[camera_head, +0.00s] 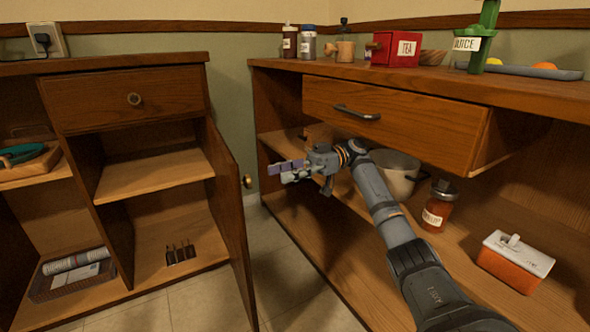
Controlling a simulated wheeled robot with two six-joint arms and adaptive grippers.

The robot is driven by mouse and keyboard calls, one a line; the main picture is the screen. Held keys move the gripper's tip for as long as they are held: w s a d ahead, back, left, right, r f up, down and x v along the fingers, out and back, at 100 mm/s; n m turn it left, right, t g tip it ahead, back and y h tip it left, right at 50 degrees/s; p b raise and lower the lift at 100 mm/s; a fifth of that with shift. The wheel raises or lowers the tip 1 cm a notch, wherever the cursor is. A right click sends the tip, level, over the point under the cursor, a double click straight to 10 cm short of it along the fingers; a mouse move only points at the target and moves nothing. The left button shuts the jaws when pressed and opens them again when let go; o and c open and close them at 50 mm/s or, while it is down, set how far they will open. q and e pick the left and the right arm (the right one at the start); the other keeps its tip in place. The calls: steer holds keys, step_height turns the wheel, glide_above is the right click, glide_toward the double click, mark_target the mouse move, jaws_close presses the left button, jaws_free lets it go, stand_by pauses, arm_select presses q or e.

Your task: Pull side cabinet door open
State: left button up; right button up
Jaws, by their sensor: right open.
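The side cabinet door (228,190) is on the left cabinet and stands swung well open, seen nearly edge-on. Its inner face shows from the left. A small brass knob (247,181) sticks out on the door's right side. My right gripper (280,172) is open and points left, with its fingertips a little to the right of the knob. There appears to be a gap between them, and nothing shows between the fingers. My left gripper is not in view.
The right counter has a partly pulled-out drawer (395,118) above my right arm. A pot (399,170), a jar (438,205) and a red-and-white box (514,262) stand on its shelf. Tiled floor (285,272) lies clear between the cabinets.

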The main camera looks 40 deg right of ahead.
steer(key=d, duration=0.4)
steer(key=shift+s+d, duration=0.15)
steer(key=shift+s, duration=0.05)
